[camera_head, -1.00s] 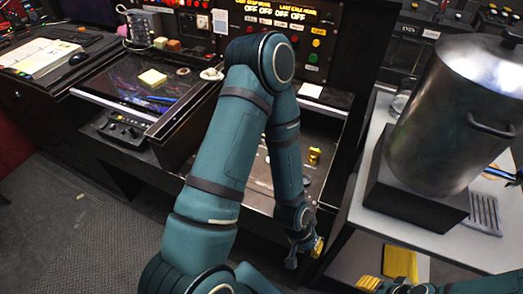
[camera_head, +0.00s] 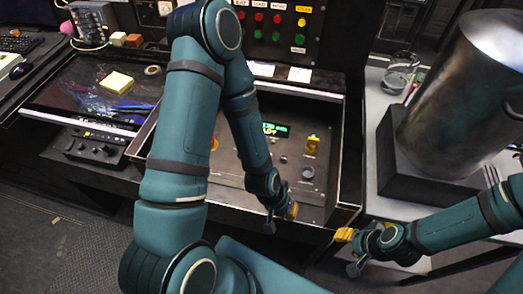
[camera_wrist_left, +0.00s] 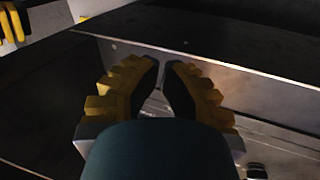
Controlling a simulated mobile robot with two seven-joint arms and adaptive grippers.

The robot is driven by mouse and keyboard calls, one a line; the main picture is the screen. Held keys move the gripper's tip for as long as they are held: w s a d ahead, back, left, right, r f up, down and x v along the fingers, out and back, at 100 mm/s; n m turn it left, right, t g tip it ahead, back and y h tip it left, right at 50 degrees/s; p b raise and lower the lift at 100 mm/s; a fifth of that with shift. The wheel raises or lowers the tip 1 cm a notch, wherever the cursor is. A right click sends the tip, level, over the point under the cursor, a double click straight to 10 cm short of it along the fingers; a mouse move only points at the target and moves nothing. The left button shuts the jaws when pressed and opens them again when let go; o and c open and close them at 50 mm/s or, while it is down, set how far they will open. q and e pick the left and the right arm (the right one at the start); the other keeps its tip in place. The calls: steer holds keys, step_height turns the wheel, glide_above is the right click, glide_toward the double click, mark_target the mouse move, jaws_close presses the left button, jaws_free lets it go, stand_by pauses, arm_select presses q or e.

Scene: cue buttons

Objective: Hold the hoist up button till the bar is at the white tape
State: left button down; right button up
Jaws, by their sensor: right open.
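A dark control panel (camera_head: 285,190) lies in a recessed console bay in the head view. I cannot read which control is hoist up. I cannot make out the bar or the white tape. My left gripper (camera_head: 290,212) is near the panel's front edge; its fingertips (camera_wrist_left: 163,64) nearly meet in the wrist view, with nothing between them. My right gripper (camera_head: 347,242) is open and empty, right of the panel's front corner.
Coloured buttons (camera_head: 275,20) fill the upright panel behind. My left arm covers part of the console.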

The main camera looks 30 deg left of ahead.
arm_select(q)
steer(key=shift+d, duration=0.1)
